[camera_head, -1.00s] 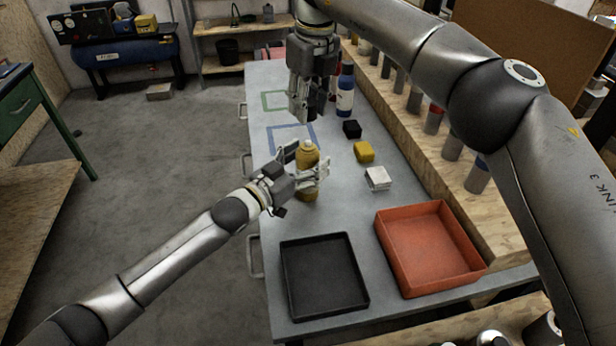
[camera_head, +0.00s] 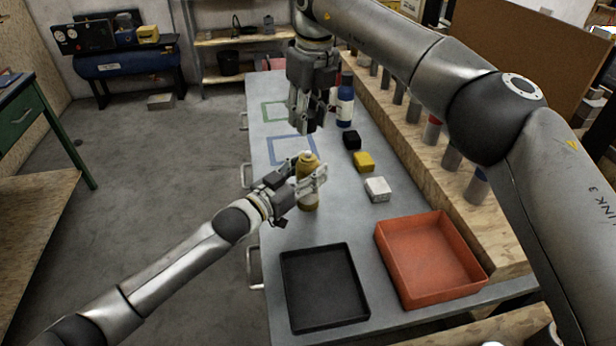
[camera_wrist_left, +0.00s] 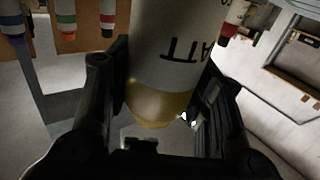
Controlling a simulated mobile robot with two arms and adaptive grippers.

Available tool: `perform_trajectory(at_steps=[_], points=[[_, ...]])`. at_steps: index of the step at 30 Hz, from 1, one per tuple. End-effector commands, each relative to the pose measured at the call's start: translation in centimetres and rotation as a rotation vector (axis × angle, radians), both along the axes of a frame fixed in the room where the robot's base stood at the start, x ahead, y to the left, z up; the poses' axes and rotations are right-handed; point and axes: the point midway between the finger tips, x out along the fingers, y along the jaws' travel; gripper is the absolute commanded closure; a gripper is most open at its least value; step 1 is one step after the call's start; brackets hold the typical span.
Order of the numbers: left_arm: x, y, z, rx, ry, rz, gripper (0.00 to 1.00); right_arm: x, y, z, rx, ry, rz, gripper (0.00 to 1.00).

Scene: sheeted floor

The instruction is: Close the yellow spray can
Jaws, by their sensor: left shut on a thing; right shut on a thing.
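The yellow spray can (camera_head: 309,195) stands upright over the grey table, with a small pale top. My left gripper (camera_head: 307,182) is shut around its body from the left. In the left wrist view the can (camera_wrist_left: 158,104) fills the space between the dark fingers, its pale label lettering upside down. Whether its base touches the table is unclear. My right gripper (camera_head: 306,126) points down just above and beyond the can top, apart from it in the picture. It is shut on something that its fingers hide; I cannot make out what.
Black (camera_head: 352,139), yellow (camera_head: 364,161) and white (camera_head: 377,189) blocks lie right of the can. A blue-and-white bottle (camera_head: 345,105) stands farther back. A black tray (camera_head: 325,246) and an orange tray (camera_head: 432,217) lie in front. A wooden ledge with several cans runs along the right.

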Motion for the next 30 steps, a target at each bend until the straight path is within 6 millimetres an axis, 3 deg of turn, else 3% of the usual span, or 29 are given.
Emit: perform_trajectory(at_steps=[10,30], points=[[0.0,0.0,0.0,0.000,0.000,0.000,0.95,-0.1,-0.1,-4.6,-0.001,0.011,0.000,0.76],[0.0,0.0,0.0,0.001,0.001,0.000,0.95,-0.1,-0.1,-5.4,-0.001,0.011,0.000,0.76]])
